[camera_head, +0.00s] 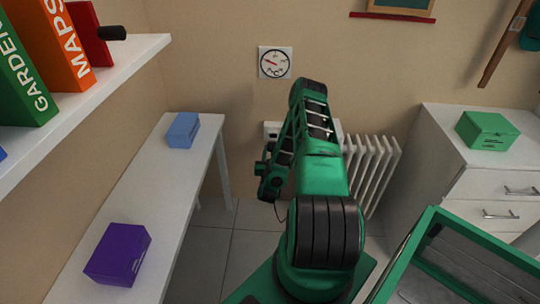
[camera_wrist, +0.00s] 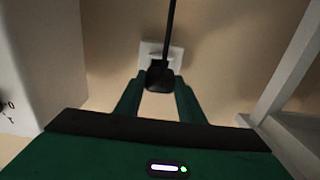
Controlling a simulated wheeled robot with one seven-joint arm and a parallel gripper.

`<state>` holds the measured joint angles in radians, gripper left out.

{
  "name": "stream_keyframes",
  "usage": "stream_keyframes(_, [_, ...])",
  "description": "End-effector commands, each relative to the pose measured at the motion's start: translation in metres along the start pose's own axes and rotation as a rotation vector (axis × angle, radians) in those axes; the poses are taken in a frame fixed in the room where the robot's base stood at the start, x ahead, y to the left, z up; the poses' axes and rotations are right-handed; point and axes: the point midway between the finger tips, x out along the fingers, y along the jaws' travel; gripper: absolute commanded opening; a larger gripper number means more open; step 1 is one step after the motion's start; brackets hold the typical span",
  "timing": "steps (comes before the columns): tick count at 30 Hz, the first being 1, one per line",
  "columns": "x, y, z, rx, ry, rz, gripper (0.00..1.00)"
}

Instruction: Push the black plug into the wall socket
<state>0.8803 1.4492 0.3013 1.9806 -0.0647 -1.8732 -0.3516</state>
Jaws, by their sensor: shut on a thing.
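In the wrist view, the black plug (camera_wrist: 159,75) sits between the fingertips of my gripper (camera_wrist: 157,92), which is shut on it. A black cord runs from the plug to the top edge of the picture. The white wall socket (camera_wrist: 155,47) is right beyond the plug, which covers part of its plate. I cannot tell whether the plug touches the socket or how deep its pins are. In the head view, my arm hides the plug and most of the area around my gripper.
A white radiator (camera_head: 372,165) stands by the wall, right of my arm. A white table (camera_head: 165,215) with a blue box (camera_head: 183,130) and a purple box (camera_head: 118,254) is on the left. A white drawer cabinet (camera_head: 450,165) is on the right. A round gauge (camera_head: 275,63) hangs above.

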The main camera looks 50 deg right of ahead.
Motion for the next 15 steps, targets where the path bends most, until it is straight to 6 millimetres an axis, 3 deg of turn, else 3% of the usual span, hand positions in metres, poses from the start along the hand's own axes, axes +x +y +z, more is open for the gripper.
stream_keyframes(15, [0.034, 0.000, -0.001, 0.000, 0.001, 0.000, 0.10])
